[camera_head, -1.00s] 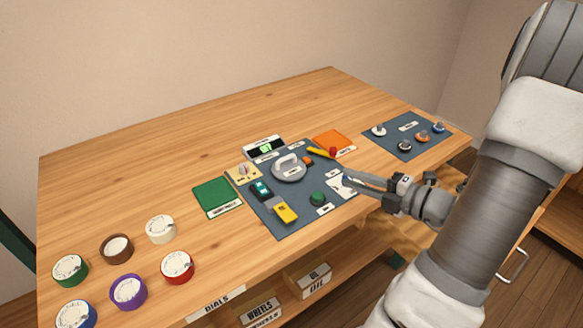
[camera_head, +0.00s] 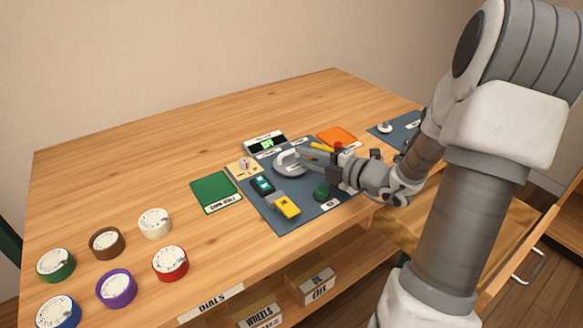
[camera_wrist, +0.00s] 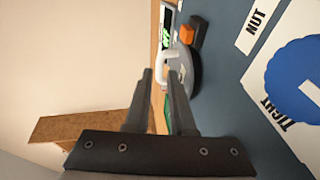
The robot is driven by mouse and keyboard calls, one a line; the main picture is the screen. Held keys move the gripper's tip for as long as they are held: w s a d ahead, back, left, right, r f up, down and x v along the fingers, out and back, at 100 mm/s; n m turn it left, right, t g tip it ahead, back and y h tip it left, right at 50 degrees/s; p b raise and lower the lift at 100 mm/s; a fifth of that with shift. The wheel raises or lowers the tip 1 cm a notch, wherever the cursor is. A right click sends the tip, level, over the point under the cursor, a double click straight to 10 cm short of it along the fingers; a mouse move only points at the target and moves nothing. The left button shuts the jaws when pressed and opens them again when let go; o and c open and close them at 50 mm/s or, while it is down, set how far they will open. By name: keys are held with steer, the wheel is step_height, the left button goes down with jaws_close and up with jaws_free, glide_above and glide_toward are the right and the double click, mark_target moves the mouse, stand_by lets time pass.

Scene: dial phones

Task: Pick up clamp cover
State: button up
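The clamp cover appears to be the grey round disc (camera_head: 291,170) with a white arched handle, lying on the dark blue mat in the head view. It also shows in the wrist view (camera_wrist: 194,72), partly hidden behind one finger. My gripper (camera_head: 308,160) reaches in from the right, its fingers close to the handle. In the wrist view my gripper (camera_wrist: 160,78) is open, with a gap between the two fingers. The white handle (camera_wrist: 175,52) shows just beyond the fingertips, partly in line with the gap. I cannot tell whether a finger touches it.
Around the disc on the mat (camera_head: 290,222) are a yellow-and-grey tool (camera_head: 287,206), a teal device (camera_head: 263,185), a green knob (camera_head: 322,192) and a small display (camera_head: 265,142). A green pad (camera_head: 215,190) lies left. Several coloured dials stand at the table's left.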

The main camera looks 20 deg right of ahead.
mark_target(291, 153)
steer(key=shift+b+x, duration=0.45)
steer(key=shift+x, duration=1.1)
steer(key=shift+s+a, duration=0.1)
steer(key=shift+c, duration=0.3)
jaws_close()
